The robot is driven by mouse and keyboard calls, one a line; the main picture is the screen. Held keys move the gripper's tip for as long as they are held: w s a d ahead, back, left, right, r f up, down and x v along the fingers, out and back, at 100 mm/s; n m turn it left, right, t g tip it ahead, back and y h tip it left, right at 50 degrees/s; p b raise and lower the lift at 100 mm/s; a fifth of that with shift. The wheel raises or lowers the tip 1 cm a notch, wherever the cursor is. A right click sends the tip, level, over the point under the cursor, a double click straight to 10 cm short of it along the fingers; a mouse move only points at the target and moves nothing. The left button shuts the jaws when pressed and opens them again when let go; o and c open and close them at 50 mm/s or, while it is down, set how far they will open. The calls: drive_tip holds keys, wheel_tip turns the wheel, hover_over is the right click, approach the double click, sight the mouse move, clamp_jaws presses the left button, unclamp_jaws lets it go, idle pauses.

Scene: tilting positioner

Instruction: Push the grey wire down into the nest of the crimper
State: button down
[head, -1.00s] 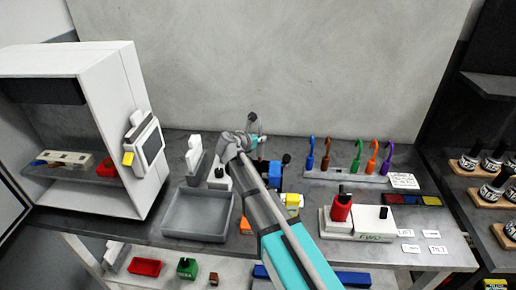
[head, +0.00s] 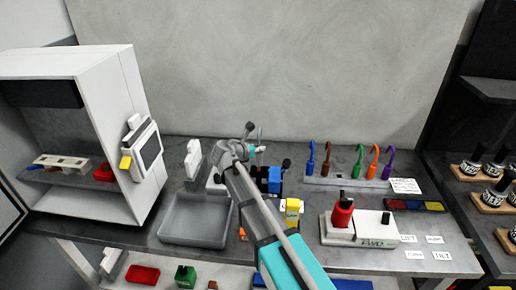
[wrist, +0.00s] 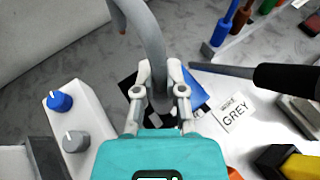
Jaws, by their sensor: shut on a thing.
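The grey wire (wrist: 147,32) is a thick curved strand in the wrist view, rising out of the top of the picture. My gripper (wrist: 158,72) is shut on it, with one finger on each side. In the head view my gripper (head: 256,150) is over the crimper. The crimper shows a blue body (head: 273,178) and a long black-handled lever (wrist: 285,77). In the wrist view, the crimper's blue part (wrist: 196,88) and dark plate lie behind my fingers. The nest and the wire's lower end are mostly hidden, so I cannot tell whether they touch.
A white box with blue and grey knobs (wrist: 75,120) stands left of my gripper. A "WIRE GREY" card (wrist: 233,110) lies to the right. A rack of coloured hooked wires (head: 347,183) is farther right. A grey tray (head: 195,240) is at the left front.

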sight(258, 165)
drive_tip(key=shift+f+b, duration=2.15)
drive_tip(key=shift+f, duration=0.2)
drive_tip(key=shift+f+b, duration=2.05)
idle(0.4)
drive_tip(key=c, duration=0.6)
unclamp_jaws()
drive_tip(key=shift+c, duration=0.2)
drive_tip(key=shift+r, duration=0.2)
